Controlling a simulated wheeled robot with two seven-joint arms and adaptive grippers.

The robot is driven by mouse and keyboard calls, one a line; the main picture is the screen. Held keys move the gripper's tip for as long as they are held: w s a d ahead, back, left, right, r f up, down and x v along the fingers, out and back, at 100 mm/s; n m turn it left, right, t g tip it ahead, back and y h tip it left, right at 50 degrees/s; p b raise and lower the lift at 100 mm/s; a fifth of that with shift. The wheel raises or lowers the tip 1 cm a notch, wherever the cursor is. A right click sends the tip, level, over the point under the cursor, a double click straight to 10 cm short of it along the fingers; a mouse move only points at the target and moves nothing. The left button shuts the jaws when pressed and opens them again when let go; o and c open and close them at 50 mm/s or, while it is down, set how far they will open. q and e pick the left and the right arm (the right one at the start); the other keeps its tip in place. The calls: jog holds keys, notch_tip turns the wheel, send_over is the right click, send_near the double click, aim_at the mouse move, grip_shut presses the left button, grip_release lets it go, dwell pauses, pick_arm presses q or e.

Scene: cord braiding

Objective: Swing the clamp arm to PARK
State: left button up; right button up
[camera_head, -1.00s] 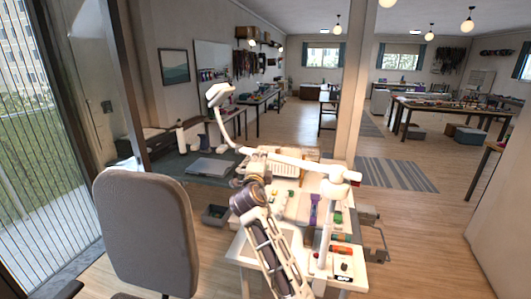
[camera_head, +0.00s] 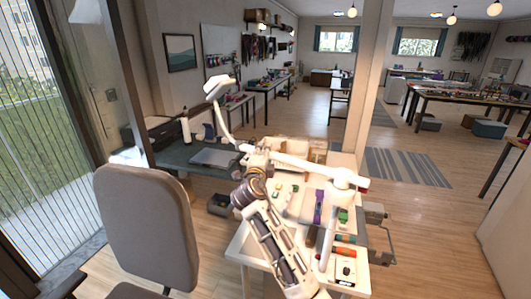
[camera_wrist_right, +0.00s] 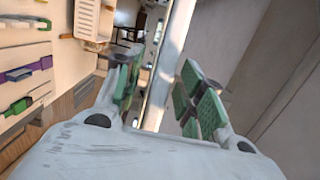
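The braiding work table (camera_head: 245,250) stands in front of me in the head view, with a purple piece (camera_head: 318,206) and green pieces (camera_head: 343,215) on it. My right arm reaches over it; its fingers do not show clearly there. In the right wrist view my right gripper (camera_wrist_right: 160,64) is open, its green-padded fingers apart. A pale bar (camera_wrist_right: 168,60) shows between them; I cannot tell whether it is near or behind, or touched. The purple piece (camera_wrist_right: 25,72) lies to the left. I cannot single out the clamp arm or a PARK mark. My left gripper is not in view.
A grey chair (camera_head: 148,225) stands at the left. A dark desk with a closed laptop (camera_head: 214,157) is behind the work table. Grey hardware (camera_head: 375,213) sticks out at the table's right edge. Open wooden floor (camera_head: 425,225) lies to the right, with a striped rug (camera_head: 405,167).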

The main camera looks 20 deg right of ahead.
jog(key=shift+s, duration=0.1)
grip_shut()
jog(key=shift+a, duration=0.1)
dwell(0.4)
